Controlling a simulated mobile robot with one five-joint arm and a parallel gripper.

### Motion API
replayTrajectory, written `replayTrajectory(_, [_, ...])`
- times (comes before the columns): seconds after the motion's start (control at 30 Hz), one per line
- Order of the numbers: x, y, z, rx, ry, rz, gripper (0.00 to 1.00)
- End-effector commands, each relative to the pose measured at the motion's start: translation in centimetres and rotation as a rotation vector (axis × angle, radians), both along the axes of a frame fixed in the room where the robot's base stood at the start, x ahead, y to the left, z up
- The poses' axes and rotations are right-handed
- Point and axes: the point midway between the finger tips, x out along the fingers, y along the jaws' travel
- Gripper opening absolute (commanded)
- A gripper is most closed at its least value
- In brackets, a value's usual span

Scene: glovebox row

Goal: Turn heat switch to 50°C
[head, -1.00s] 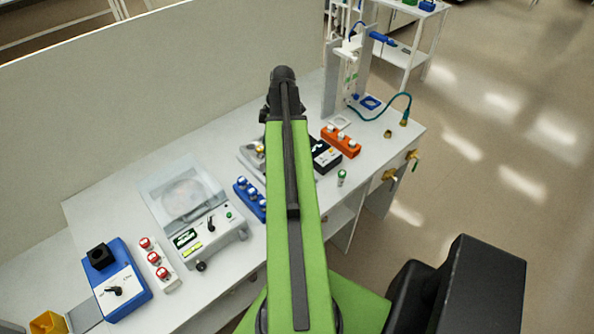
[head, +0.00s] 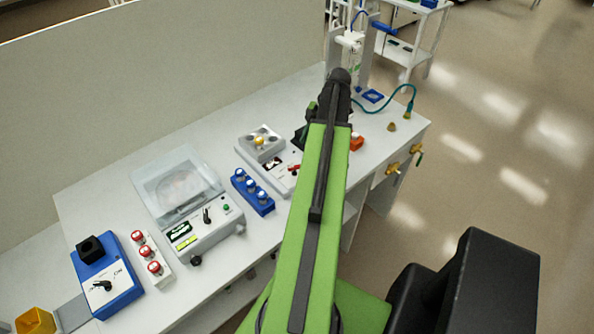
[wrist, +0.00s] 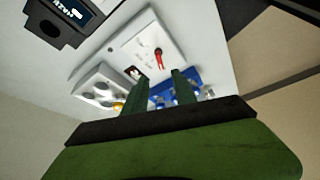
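A grey-white heater unit (head: 280,158) sits on the bench left of my arm in the head view. A red switch (head: 293,168) is on its front panel, partly close to my arm. In the wrist view, the white panel (wrist: 140,42) shows the red switch lever (wrist: 159,58) beyond my fingertips. The panel's markings are too small to read. My gripper (wrist: 160,74) is open and empty, with its two dark fingers apart and not visibly touching the switch. In the head view my arm hides the gripper.
A blue vial rack (head: 252,193) stands next to the unit; it also shows behind my fingers in the wrist view (wrist: 190,79). A black device with a lit display (wrist: 70,14) is at the upper left there. A clear-lidded machine (head: 180,190) and a blue device (head: 106,284) stand further left.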

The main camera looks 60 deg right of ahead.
Motion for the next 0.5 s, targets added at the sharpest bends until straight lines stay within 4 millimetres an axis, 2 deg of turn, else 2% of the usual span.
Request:
replayTrajectory(0.03, [0.3,0.4,-2.2,0.000,0.000,0.001,0.33])
replayTrajectory(0.3, [1.8,2.1,-7.6,-0.001,-0.001,0.001,0.33])
replayTrajectory(0.4, [2.2,2.6,-9.1,0.000,0.000,0.000,0.33])
replayTrajectory(0.5, [2.5,2.9,-9.8,0.000,0.000,-0.001,0.33])
